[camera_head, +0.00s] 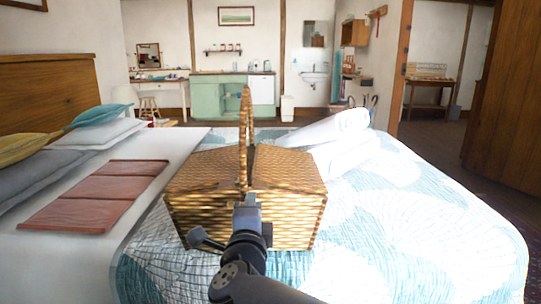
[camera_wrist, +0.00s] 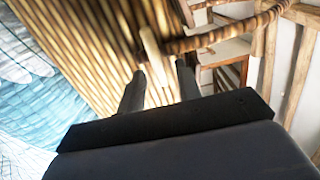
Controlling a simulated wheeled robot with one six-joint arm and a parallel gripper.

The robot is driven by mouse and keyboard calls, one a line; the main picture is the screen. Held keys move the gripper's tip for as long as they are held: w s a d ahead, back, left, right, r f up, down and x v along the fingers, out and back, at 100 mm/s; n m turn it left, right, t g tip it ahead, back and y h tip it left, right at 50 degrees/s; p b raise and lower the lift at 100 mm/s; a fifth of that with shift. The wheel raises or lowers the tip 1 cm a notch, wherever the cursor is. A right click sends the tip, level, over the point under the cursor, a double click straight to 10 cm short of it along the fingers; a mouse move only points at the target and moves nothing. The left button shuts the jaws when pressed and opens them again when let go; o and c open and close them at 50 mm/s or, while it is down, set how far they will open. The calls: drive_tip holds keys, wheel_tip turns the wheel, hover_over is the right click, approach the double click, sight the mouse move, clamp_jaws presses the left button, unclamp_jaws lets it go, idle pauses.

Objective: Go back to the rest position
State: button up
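My gripper (camera_head: 252,203) is in front of the wicker picnic basket (camera_head: 205,215) on the bed, at the end of my dark arm. In the wrist view, the two dark fingers of my gripper (camera_wrist: 160,80) stand apart. A pale strip (camera_wrist: 152,50) shows in the gap beyond them and looks narrower than the gap. The basket's woven side (camera_wrist: 85,40) fills the upper left of that view, with its curved handle (camera_wrist: 225,32) at the upper right. I cannot tell whether the fingers touch the basket. In the head view, the handle (camera_head: 244,125) stands upright.
The bed's patterned cover (camera_head: 400,240) spreads right of the basket. Rolled white towels (camera_head: 340,130) lie behind it. A reddish folded mat (camera_head: 90,200) and pillows (camera_head: 95,135) lie left. A green cabinet (camera_head: 220,98) stands at the far wall, a wooden wardrobe (camera_head: 510,100) at right.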

drive_tip(key=n+p, duration=0.2)
drive_tip(key=n, duration=0.1)
drive_tip(key=r+n+p, duration=0.1)
drive_tip(key=n+p, duration=0.1)
drive_tip(key=shift+s+a+n+p, duration=0.1)
drive_tip(key=shift+s+n+p, duration=0.05)
drive_tip(key=shift+n+p, duration=0.25)
drive_tip(key=shift+f, duration=0.1)
